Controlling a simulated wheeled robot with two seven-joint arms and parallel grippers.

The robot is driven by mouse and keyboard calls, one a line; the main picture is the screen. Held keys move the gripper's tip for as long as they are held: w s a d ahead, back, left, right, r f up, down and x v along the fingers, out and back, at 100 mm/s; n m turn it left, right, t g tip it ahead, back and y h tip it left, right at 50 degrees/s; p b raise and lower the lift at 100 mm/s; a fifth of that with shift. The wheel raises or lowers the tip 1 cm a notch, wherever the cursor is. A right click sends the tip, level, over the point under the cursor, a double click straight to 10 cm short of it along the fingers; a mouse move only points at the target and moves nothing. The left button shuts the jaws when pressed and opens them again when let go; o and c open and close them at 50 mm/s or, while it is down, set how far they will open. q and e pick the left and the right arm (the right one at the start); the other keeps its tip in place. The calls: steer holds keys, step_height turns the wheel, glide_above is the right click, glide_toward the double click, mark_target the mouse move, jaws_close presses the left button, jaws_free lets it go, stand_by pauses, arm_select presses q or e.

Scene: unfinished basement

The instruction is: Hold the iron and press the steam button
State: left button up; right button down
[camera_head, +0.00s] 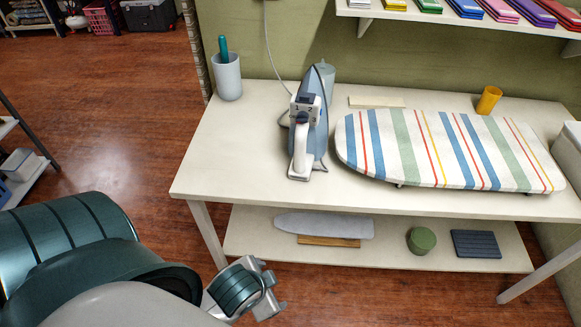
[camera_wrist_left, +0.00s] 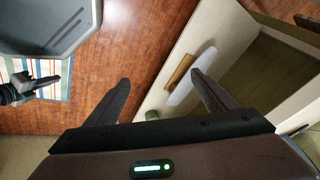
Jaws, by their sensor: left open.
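The blue and white iron (camera_head: 318,150) stands upright on the white table (camera_head: 240,150), left of the striped ironing board. Its white handle faces me. A dark control head (camera_head: 305,108) near its top carries the numbers 1, 2 and 3; I cannot tell which part is the steam button. A cord rises from the iron to the wall. My left gripper (camera_wrist_left: 160,77) is open and empty, its fingers spread in the left wrist view. In the head view its arm reaches below the table's front edge, well away from the iron.
The striped ironing board (camera_head: 450,150) fills the table's right side. A grey cup (camera_head: 228,77), a blue-grey cup (camera_head: 327,75) and a yellow cup (camera_head: 488,100) stand behind. The lower shelf (camera_head: 260,245) holds several items. The table's left front is clear. A dark gripper-like part (camera_wrist_left: 35,88) shows in the left wrist view.

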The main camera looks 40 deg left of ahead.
arm_select(q)
steer(key=w+a+r+m+t+y, duration=0.4)
steer(key=w+a+r+m+t, duration=0.2)
steer(key=w+r+m, duration=0.6)
steer(key=w+r+m+t+y, duration=0.1)
steer(key=w+r+m+t, duration=0.1)
steer(key=r+m, duration=0.4)
steer(key=w+r+m+t+y, duration=0.1)
steer(key=w+r+m+t, duration=0.1)
steer(key=r+m, duration=0.5)
steer(key=shift+d+m+t, duration=0.3)
steer(key=shift+m+t, duration=0.3)
steer(key=shift+t, duration=0.2)
steer(key=shift+r, duration=0.1)
